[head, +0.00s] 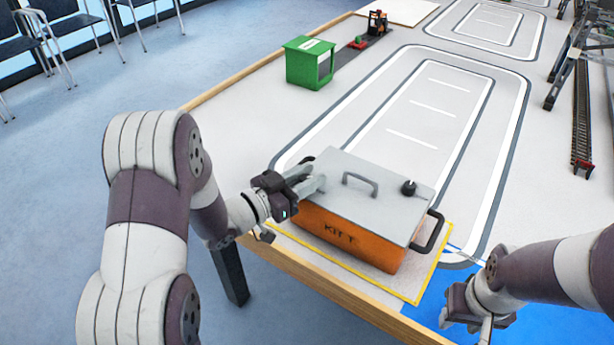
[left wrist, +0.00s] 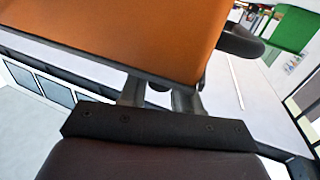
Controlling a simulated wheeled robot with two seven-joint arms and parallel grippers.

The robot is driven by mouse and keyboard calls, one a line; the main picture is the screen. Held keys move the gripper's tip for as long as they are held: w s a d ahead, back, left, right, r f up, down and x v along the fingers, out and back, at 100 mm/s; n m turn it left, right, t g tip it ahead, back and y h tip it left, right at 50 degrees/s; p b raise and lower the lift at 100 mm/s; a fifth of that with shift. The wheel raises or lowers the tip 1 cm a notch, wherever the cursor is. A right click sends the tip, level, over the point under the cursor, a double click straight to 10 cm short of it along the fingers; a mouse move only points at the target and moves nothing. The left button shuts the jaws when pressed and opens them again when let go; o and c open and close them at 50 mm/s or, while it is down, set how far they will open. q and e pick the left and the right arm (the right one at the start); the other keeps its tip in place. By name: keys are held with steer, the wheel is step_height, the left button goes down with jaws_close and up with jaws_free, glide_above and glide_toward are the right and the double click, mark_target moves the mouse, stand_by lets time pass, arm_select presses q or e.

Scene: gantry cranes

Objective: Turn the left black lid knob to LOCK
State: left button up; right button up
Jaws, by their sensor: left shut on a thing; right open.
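An orange box marked KIT T (head: 345,236) has a grey lid (head: 345,200) with a grey bar handle (head: 360,184). A black knob (head: 408,187) stands at the lid's right end. My left gripper (head: 308,183) is at the lid's left end, its fingers shut on the left knob, which they hide in the head view. In the left wrist view the fingers (left wrist: 160,92) show below the orange box wall (left wrist: 130,35), with a small dark round part between them. I cannot read the knob's setting. My right gripper (head: 482,318) is open and empty, low at the right.
The box stands within a yellow outline (head: 437,262) near the table's wooden front edge (head: 330,285). A black side handle (head: 428,232) sticks out at its right. A green bin (head: 310,63), a small forklift (head: 377,22) and crane legs (head: 565,65) stand farther off. The marked roadway behind is clear.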

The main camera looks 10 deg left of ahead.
arm_select(q)
steer(key=m+g+h+p, duration=0.1)
steer(key=m+g+h, duration=0.2)
steer(key=g, duration=0.1)
steer(key=m+g+h+p, duration=0.1)
steer(key=m+g+h, duration=0.2)
steer(key=g, duration=0.1)
arm_select(e)
step_height(320, 180, up, 2)
steer(key=shift+r, duration=0.2)
arm_select(q)
steer(key=m+g+h, duration=0.1)
steer(key=m+g, duration=0.3)
steer(key=g, duration=0.2)
steer(key=shift+p, duration=0.3)
arm_select(e)
steer(key=shift+r, duration=0.2)
arm_select(q)
steer(key=shift+m+g, duration=0.5)
steer(key=shift+g, duration=0.1)
steer(key=o, duration=1)
steer(key=shift+d, duration=0.1)
